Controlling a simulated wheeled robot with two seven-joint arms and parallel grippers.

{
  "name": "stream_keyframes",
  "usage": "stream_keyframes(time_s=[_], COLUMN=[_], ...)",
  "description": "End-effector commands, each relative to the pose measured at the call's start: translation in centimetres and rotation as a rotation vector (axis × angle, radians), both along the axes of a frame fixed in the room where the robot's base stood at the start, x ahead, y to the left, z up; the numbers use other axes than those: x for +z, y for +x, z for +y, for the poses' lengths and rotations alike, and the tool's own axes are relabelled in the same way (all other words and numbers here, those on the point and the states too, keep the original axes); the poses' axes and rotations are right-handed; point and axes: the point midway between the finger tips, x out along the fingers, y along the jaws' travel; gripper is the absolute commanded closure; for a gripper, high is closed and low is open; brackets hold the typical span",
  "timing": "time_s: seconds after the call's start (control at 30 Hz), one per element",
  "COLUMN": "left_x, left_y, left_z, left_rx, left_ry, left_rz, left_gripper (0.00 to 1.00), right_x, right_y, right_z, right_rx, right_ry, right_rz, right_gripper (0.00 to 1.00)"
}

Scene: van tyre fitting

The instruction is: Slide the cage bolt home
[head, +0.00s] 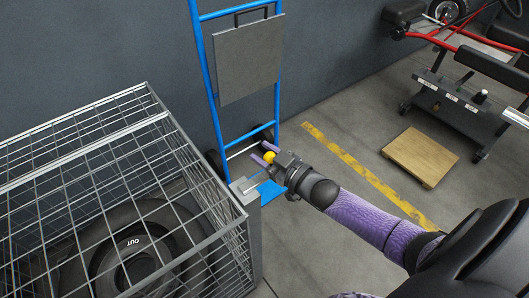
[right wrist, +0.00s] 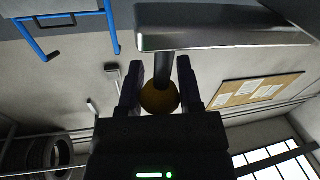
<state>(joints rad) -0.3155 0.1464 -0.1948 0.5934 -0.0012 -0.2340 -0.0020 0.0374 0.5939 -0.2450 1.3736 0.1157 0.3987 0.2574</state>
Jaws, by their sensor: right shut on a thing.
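The wire cage (head: 110,150) stands at the left in the head view, with a dark tyre (head: 130,245) marked "OUT" inside it. A grey metal housing (head: 246,192) sits at the cage's right front corner. The cage bolt's yellow round knob (head: 268,158) is between the fingers of my right gripper (head: 270,152), which is shut on it. In the right wrist view the knob (right wrist: 159,97) sits between the two dark fingers (right wrist: 158,80). A dark shaft (right wrist: 163,68) runs from it to a metal bar (right wrist: 220,28). How far the bolt sits in its housing cannot be told.
A blue hand truck (head: 203,70) with a grey panel (head: 248,60) stands against the wall behind the cage.

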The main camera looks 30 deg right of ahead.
Motion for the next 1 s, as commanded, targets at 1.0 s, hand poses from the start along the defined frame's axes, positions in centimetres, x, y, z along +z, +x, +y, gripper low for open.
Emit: stream_keyframes(time_s=[1.0], left_x=[1.6], left_y=[0.1], left_z=[-0.3], left_rx=[0.002], left_ry=[-0.006], left_rz=[-0.009], left_gripper=[1.00], right_x=[0.1], right_y=[-0.4], right_z=[4.2], right_rx=[-0.001], right_ry=[0.004], right_rz=[0.004], right_gripper=[1.00])
